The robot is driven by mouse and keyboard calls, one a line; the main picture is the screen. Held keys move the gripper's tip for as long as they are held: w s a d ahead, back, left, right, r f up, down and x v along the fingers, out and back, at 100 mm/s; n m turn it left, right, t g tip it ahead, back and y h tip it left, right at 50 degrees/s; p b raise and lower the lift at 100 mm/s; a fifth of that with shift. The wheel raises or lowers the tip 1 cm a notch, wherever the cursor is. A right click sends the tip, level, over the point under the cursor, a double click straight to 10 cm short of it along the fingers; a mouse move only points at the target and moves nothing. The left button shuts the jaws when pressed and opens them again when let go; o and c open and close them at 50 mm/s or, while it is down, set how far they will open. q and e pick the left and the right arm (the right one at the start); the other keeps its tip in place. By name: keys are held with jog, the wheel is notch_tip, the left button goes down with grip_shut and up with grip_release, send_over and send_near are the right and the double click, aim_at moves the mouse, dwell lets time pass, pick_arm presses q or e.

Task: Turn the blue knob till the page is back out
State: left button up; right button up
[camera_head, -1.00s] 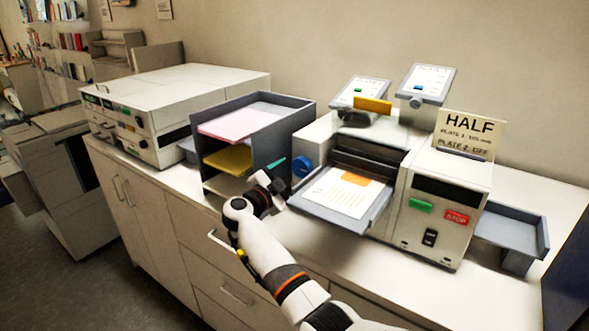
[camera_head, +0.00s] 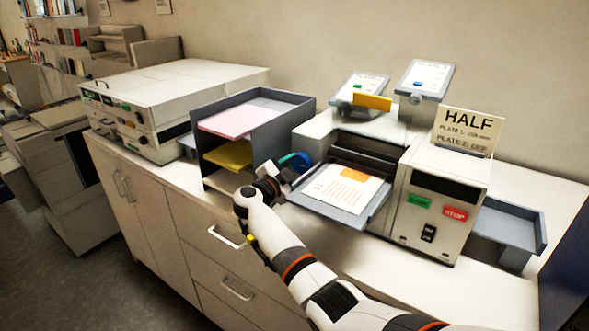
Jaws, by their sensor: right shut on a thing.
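The page (camera_head: 345,192), white with an orange block and orange lines, lies on the grey feed tray (camera_head: 363,216) at the machine's front. Its far edge is near the dark slot (camera_head: 367,152). My left gripper is not in view.
A paper rack (camera_head: 283,127) with pink and yellow sheets stands just left of my right gripper. Green and red STOP buttons (camera_head: 455,213) are on the machine's front. A HALF sign (camera_head: 468,131) stands on top. An output tray (camera_head: 508,229) is at the right.

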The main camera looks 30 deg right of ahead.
jog(key=shift+a+f+m+b, duration=0.1)
jog(key=shift+f+m+b, duration=0.15)
jog(key=shift+m+b, duration=0.8)
jog(key=m+b, duration=0.8)
jog(key=b, duration=0.1)
jog(key=shift+m, duration=0.35)
jog(key=shift+r+m+b, duration=0.15)
jog(key=shift+m+b, duration=1.25)
jog(key=shift+m, duration=0.1)
jog(key=o, duration=1)
jog(key=shift+r, duration=0.1)
